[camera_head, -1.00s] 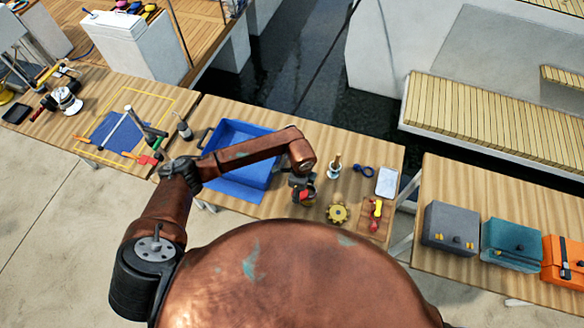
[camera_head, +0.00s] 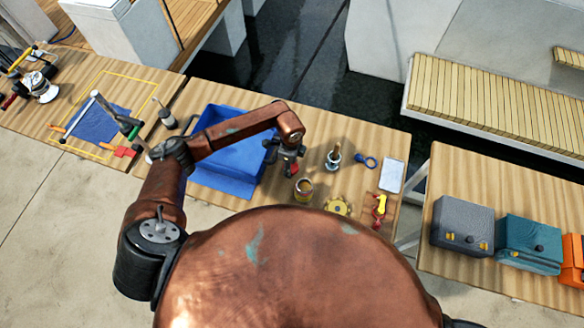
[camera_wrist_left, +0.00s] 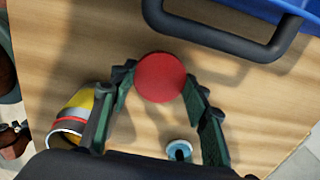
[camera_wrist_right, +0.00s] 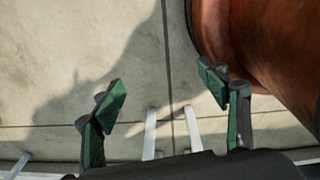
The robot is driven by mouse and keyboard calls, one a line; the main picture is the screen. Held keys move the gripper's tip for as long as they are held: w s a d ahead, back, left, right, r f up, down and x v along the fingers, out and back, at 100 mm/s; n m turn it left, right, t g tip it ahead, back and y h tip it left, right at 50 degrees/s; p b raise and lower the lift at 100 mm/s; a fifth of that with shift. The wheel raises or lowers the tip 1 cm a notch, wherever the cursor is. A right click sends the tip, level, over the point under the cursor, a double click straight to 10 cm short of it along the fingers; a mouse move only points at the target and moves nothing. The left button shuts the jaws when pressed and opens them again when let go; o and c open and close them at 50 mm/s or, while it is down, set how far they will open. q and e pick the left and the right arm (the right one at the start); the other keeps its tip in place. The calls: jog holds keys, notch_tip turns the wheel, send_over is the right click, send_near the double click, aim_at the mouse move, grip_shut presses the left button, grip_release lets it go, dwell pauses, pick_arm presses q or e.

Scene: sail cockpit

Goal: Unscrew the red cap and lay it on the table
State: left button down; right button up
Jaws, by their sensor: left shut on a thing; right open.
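The round red cap (camera_wrist_left: 160,77) sits between the fingertips of my left gripper (camera_wrist_left: 158,84), which is shut on it. In the head view, the left gripper (camera_head: 290,160) holds the cap beside the right end of the blue bin, over the wooden table (camera_head: 345,125). Its exact height above the wood is unclear. A yellowish jar (camera_head: 303,190) stands in front of the gripper, apart from the cap, with its top uncovered. It also shows at the left of the left wrist view (camera_wrist_left: 78,112). My right gripper (camera_wrist_right: 163,90) is open and empty above the concrete floor.
The blue bin (camera_head: 208,118) is close to the left gripper. A metal fitting (camera_head: 333,160), a blue shackle-like piece (camera_head: 366,162), a yellow gear (camera_head: 338,206) and a white pad (camera_head: 391,176) lie to the right. Some bare wood shows between them.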

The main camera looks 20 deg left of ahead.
pick_arm(q)
notch_tip(320, 180, down, 2)
jog(key=shift+f+b, duration=0.25)
jog(key=shift+b, duration=0.35)
jog(key=shift+r, duration=0.2)
pick_arm(e)
jog(key=shift+w+f, duration=0.15)
jog(key=shift+f, duration=0.75)
pick_arm(q)
jog(key=shift+f, duration=0.15)
jog(key=c, duration=1.1)
grip_release()
notch_tip(320, 180, up, 12)
jog(key=shift+r, duration=0.15)
pick_arm(e)
jog(key=shift+f, duration=0.3)
